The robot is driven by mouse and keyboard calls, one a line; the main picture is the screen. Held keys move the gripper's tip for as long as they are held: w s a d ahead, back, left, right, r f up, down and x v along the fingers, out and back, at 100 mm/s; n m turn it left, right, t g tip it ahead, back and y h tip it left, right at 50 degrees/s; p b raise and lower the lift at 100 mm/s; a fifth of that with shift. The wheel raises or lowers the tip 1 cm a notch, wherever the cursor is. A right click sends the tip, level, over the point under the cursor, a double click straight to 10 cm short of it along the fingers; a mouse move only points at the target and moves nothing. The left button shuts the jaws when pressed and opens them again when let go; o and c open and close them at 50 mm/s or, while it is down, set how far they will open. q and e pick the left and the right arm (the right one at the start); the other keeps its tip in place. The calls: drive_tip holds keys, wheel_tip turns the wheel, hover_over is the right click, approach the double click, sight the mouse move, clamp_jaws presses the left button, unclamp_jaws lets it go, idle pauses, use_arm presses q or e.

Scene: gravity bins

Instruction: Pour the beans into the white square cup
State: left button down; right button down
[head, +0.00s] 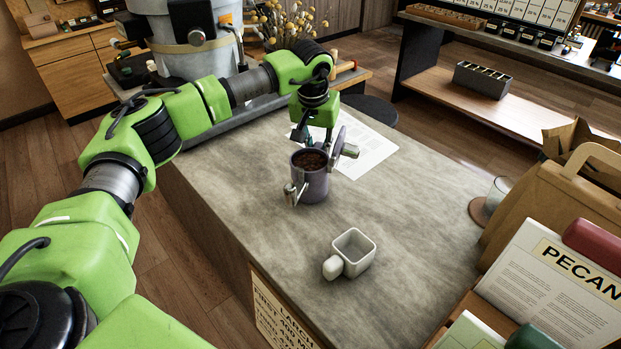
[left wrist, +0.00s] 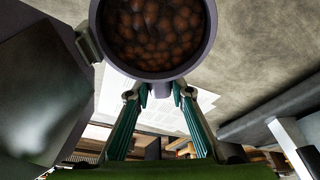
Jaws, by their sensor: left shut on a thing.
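A dark purple-grey round cup (head: 314,188) is upright near the middle of the counter. It is filled with dark brown beans (head: 308,160), which also show in the left wrist view (left wrist: 155,30). My left gripper (head: 318,172) comes down from behind the cup and is shut on it. In the left wrist view the teal fingers meet the cup's lower edge. Whether the cup touches the counter is hard to tell. The white square cup (head: 356,262) stands upright and empty, nearer and slightly right, its handle to the lower left. My right gripper is not in view.
The grey counter (head: 420,215) is clear around the white cup. A printed sheet (head: 365,150) lies behind the held cup. A glass on a coaster (head: 496,192), a paper bag (head: 560,200) and a PECAN package (head: 545,280) stand at the right.

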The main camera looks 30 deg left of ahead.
use_arm(q)
drive_tip(key=shift+r+p, duration=1.2)
drive_tip(key=shift+r, duration=0.7)
